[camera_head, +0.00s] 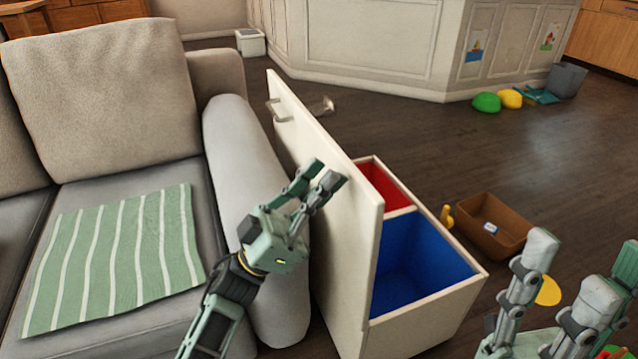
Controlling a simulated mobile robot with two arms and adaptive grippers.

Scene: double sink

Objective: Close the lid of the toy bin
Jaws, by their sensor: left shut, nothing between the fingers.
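The toy bin (440,308) is a white box with a red compartment and a larger blue compartment, both open to view. Its white lid (345,245) stands upright along the bin's left side, with a metal handle (279,110) near the far end. My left gripper (322,174) is shut and empty, at the lid's outer face between the lid and the sofa arm. I cannot tell whether it touches the lid. My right gripper (585,255) is open and empty at the lower right, right of the bin.
A grey sofa (105,95) with a striped green cloth (120,260) stands close on the left. A brown box (495,228) lies on the floor right of the bin, with small yellow items nearby. Green and yellow toys (487,102) lie farther back. The floor behind the bin is mostly clear.

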